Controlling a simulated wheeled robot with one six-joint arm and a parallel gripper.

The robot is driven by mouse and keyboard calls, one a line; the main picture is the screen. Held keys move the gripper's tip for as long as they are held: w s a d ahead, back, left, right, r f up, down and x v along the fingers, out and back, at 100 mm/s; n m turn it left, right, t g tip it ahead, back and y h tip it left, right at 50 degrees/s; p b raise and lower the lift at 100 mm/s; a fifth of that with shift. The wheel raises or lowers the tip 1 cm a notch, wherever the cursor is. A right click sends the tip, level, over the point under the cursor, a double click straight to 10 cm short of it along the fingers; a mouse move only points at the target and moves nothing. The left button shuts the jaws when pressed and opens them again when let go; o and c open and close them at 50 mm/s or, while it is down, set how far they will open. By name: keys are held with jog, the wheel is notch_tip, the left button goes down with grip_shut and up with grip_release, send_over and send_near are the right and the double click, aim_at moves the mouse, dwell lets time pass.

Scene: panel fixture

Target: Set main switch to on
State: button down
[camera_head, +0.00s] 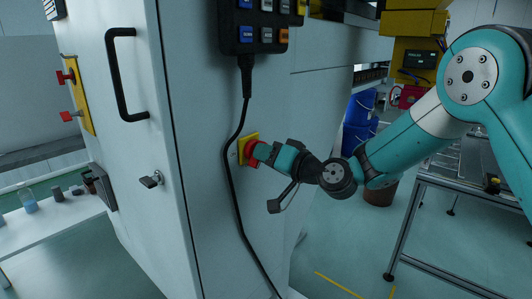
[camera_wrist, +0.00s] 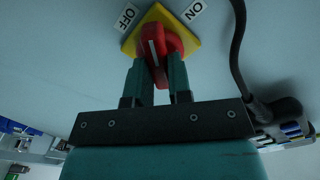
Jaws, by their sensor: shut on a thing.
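The main switch is a red rotary knob (camera_head: 251,153) on a yellow plate on the pale cabinet front. In the wrist view the knob (camera_wrist: 153,42) has a white line, close to upright in the picture and leaning slightly left at its top. The OFF label (camera_wrist: 125,17) is at the plate's upper left and the ON label (camera_wrist: 194,10) at its upper right. The line lies between the two labels' directions. My gripper (camera_head: 266,153) reaches the knob from the right.
A black cable (camera_head: 231,160) hangs from a button pendant (camera_head: 254,25) just left of the switch. A black door handle (camera_head: 120,75) and a small latch (camera_head: 151,180) are further left. A metal-framed table (camera_head: 455,190) stands at the right, with blue drums (camera_head: 358,120) behind.

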jog(key=shift+m+p, duration=2.4)
jog(key=shift+m, duration=2.6)
jog(key=c, duration=1)
grip_release()
jog(key=shift+c, duration=0.2)
jog(key=shift+d, duration=0.1)
jog(key=b+v, duration=0.7)
jog(key=v, duration=1)
jog(key=shift+b, duration=0.3)
jog(key=shift+s+d, duration=0.1)
jog(key=shift+s, duration=0.05)
